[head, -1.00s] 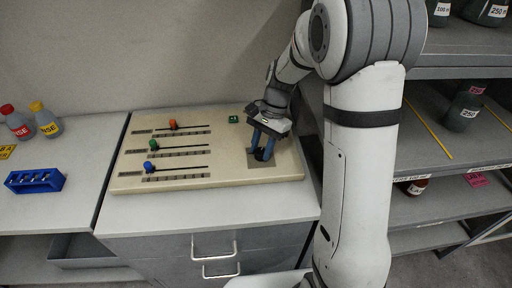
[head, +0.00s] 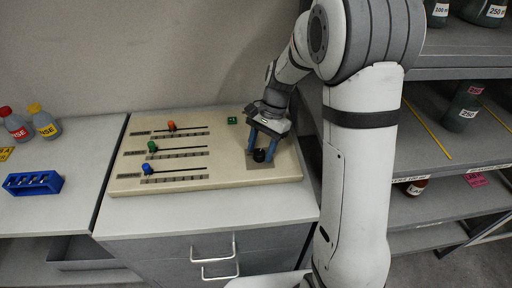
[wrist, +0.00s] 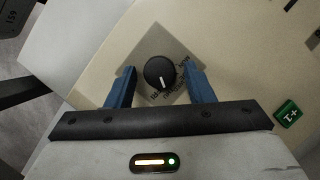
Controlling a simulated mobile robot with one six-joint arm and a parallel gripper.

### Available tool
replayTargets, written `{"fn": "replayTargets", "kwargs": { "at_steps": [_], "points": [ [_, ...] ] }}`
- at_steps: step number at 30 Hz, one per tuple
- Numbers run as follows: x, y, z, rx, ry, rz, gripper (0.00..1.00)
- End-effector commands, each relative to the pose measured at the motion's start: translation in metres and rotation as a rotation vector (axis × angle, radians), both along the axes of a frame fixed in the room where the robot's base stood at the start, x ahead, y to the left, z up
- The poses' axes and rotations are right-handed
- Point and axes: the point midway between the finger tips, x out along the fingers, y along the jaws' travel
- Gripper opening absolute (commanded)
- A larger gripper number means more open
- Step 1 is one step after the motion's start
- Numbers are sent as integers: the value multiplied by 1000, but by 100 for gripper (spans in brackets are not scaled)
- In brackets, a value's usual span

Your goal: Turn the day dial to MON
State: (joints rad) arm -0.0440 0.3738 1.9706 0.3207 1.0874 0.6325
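The black day dial (head: 259,156) sits on a grey plate at the right end of the beige panel. In the wrist view the dial (wrist: 159,73) is round, with a white pointer line aimed toward the bottom of the picture, slightly right. In the wrist view the fingers stand left and right of the dial, with a gap on each side. My gripper is open and holds nothing.
The beige panel (head: 215,180) carries three sliders with orange (head: 171,126), green (head: 152,146) and blue (head: 147,168) knobs. Bottles (head: 44,121) and a blue rack (head: 34,183) stand left. Shelves (head: 440,150) stand right.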

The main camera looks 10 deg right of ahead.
Motion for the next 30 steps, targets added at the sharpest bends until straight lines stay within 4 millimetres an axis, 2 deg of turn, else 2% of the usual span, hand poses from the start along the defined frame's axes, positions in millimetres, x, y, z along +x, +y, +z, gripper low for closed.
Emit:
{"fn": "replayTargets", "kwargs": {
  "at_steps": [10, 22, 30],
  "points": [
    [0, 0, 3, 1, 3, 0, 53],
    [17, -17, 59, 1, -1, 1, 53],
    [21, -21, 72, 1, 2, 0, 53]
  ]
}}
